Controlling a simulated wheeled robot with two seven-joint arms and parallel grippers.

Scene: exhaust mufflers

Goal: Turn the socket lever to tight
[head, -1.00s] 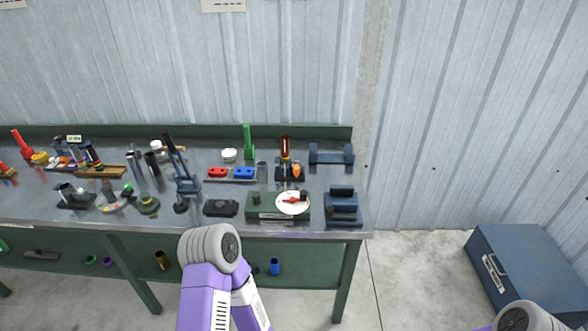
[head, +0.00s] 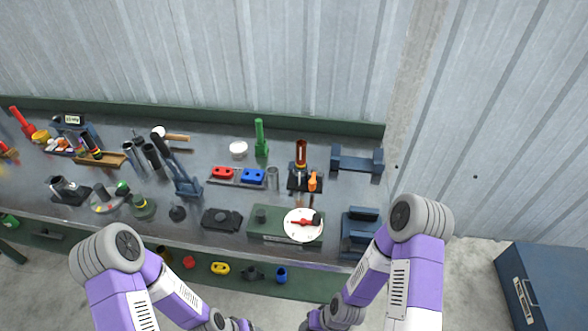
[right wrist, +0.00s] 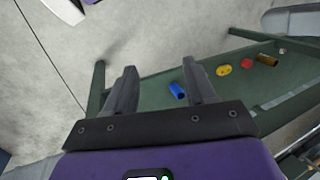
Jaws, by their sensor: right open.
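The socket lever is a red lever (head: 305,222) with a dark end, lying across a round white dial (head: 293,229). The dial is on a green box (head: 263,226) near the front edge of the workbench, with a dark socket knob (head: 261,214) at its left. The lever points roughly to the right. My right gripper (right wrist: 160,84) is open and empty in the right wrist view, below the bench top and pointing at the green lower shelf. In the head view my arms fold down in front of the bench. My left gripper cannot be made out there.
A blue bracket block (head: 360,232) stands right of the dial box, and a dark flat fixture (head: 221,219) stands left. Behind are red and blue blocks (head: 253,176) and a tube stand (head: 301,165). A blue cup (right wrist: 177,91) is on the lower shelf. A blue chest (head: 545,285) stands at right.

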